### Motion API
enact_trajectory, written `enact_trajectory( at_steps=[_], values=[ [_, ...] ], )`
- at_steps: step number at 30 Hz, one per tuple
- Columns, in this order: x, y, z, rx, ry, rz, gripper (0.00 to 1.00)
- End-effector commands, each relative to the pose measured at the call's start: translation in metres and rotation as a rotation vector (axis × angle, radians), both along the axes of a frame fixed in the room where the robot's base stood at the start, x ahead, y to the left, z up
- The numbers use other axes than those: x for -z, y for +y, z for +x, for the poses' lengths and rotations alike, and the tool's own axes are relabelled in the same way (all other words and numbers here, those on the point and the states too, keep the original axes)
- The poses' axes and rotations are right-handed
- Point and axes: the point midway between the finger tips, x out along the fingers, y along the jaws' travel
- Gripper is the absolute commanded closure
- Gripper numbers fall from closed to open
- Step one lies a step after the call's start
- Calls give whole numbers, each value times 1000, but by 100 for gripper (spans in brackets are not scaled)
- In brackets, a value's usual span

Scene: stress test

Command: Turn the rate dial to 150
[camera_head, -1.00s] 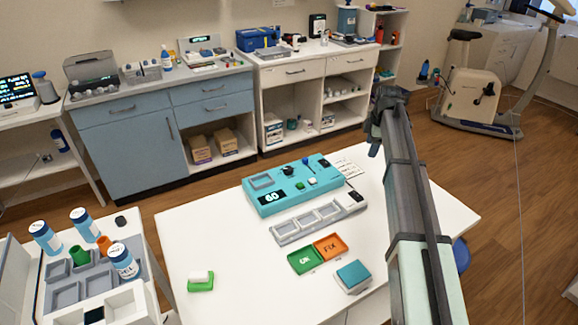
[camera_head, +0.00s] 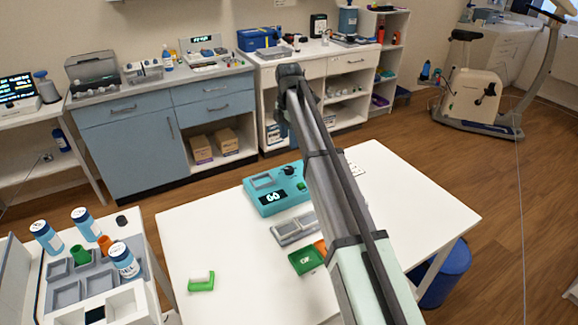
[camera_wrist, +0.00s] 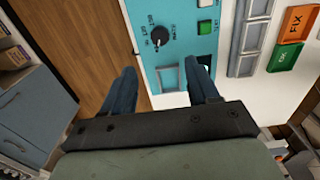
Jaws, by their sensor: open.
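The teal device (camera_head: 262,203) sits on the white table and its display reads 60. Its black rate dial (camera_head: 288,171) shows beside my arm in the head view. In the wrist view the dial (camera_wrist: 160,37) is a round black knob with a light mark and printed numbers around it, too small to read surely. My gripper (camera_wrist: 162,75) is open and empty, above the device's edge, with the dial beyond its fingertips and not between them. My arm hides the device's right part in the head view.
A grey tray (camera_head: 283,233) lies in front of the device, with a green OK tray (camera_head: 303,262) and an orange FIX tray (camera_wrist: 296,22). A green-and-white block (camera_head: 201,281) lies front left. Bottles (camera_head: 46,237) stand on the left side table.

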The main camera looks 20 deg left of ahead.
Motion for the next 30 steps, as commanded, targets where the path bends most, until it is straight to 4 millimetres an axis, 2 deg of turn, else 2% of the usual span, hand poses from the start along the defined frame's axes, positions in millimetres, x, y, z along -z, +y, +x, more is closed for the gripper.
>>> enact_trajectory(
  at_steps=[12,18,24,30],
  values=[
    [72,-1,-1,2,1,0,41],
    [101,-1,0,2,1,1,41],
    [119,-1,0,2,0,0,41],
    [123,-1,0,2,-1,1,41]
  ],
)
